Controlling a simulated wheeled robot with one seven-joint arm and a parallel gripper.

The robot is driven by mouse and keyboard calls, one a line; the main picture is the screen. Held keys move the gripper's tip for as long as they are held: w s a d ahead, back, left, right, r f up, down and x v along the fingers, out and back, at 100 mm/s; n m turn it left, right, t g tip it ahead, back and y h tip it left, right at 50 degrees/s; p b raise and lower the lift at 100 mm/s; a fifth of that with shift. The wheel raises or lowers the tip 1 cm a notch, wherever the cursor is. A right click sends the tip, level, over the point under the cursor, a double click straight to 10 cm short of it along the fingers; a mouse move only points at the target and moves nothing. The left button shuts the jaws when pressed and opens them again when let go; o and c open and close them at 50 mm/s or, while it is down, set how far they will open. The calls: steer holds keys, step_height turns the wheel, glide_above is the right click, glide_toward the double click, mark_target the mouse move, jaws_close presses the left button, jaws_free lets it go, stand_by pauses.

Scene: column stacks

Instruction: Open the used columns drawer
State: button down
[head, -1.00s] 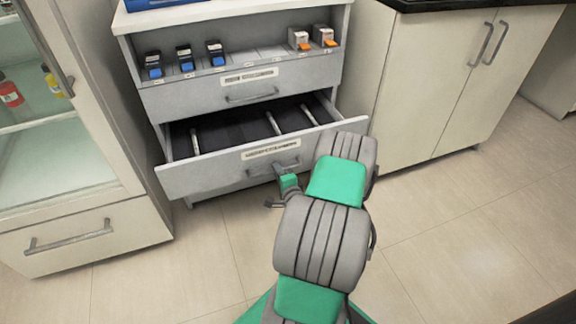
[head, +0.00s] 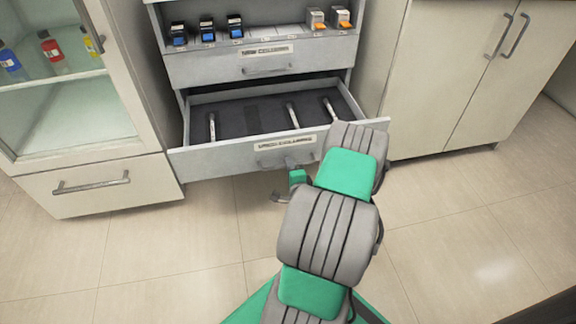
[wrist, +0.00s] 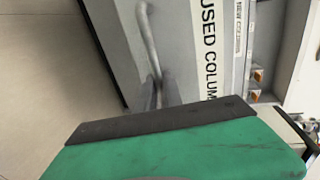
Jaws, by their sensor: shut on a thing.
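The used columns drawer (head: 220,160) is the lower drawer of the grey cabinet and is pulled out, with its dark inside and light dividers showing. Its label also shows in the wrist view (wrist: 208,45). My gripper (wrist: 161,92) is shut on the drawer's handle (wrist: 148,35), a grey bar on the drawer front. In the head view my arm reaches to the handle from the front and hides part of the drawer's right side.
The new columns drawer (head: 300,62) above is shut, with several small column boxes on the shelf over it. A glass-door cabinet (head: 80,110) stands left, a white cupboard (head: 440,90) right. Open tiled floor (head: 180,250) lies in front.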

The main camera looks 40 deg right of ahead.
steer(key=shift+s+d+f, duration=0.1)
steer(key=shift+d, duration=0.05)
steer(key=c, duration=1.8)
jaws_free()
steer(key=shift+s+d, duration=0.1)
steer(key=shift+o, duration=0.2)
steer(key=p+v, duration=0.1)
steer(key=v, duration=0.6)
steer(key=shift+s+a, duration=0.25)
steer(key=shift+a, duration=0.1)
